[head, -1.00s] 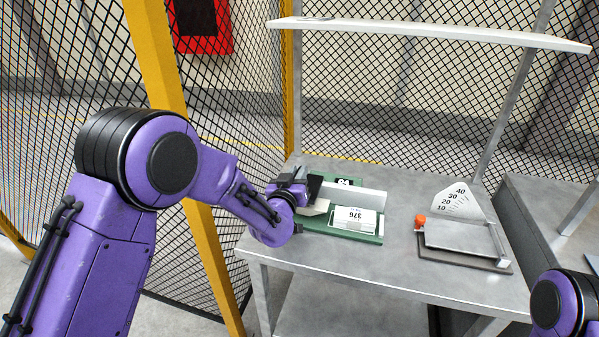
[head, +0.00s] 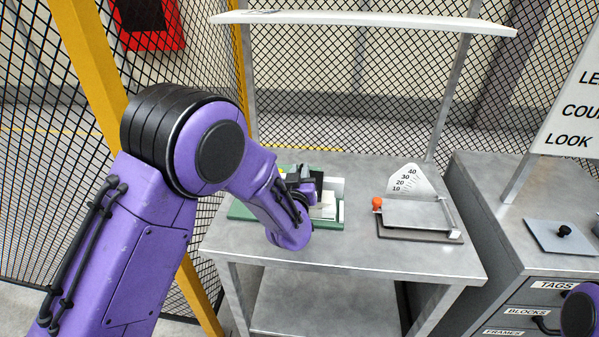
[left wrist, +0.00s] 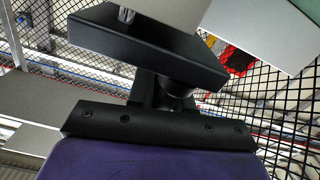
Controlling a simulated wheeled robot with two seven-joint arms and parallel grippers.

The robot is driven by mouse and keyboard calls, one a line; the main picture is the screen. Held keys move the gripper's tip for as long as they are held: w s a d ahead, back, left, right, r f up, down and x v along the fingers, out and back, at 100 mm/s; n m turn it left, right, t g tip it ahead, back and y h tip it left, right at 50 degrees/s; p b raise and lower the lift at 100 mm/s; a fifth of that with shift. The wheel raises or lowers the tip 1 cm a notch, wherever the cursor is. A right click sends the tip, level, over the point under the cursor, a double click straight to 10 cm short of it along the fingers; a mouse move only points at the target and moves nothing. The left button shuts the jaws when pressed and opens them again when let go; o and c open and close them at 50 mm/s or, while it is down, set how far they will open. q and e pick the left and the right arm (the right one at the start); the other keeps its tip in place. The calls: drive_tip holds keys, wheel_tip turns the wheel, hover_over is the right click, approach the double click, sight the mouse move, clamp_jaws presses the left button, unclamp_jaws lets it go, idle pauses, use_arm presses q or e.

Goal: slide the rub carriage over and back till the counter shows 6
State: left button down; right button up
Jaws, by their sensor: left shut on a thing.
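The rub device has a green base (head: 242,211) on the grey bench, with a pale upright plate (head: 337,186) behind. My left gripper (head: 314,185) is over the right part of this base, shut on the rub carriage. A pale block (head: 326,210), which looks like part of the carriage, shows just below the jaws. The counter and its number are hidden behind my left wrist and arm. My right gripper is out of view.
A gauge with an orange knob (head: 377,203) and a fan scale (head: 409,181) stands right of the device on the bench (head: 350,258). A drawer cabinet (head: 545,290) and sign (head: 570,110) are further right. Mesh fencing and a yellow post are at left.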

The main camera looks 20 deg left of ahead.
use_arm(q)
drive_tip(key=c, duration=1.3)
unclamp_jaws()
drive_tip(key=shift+d, duration=0.25)
drive_tip(key=shift+o, duration=0.9)
drive_tip(key=shift+d, duration=0.25)
drive_tip(key=shift+a, duration=0.25)
drive_tip(key=shift+s, duration=0.1)
drive_tip(key=b+v, duration=0.1)
drive_tip(key=v, duration=0.9)
drive_tip(key=shift+s, duration=0.2)
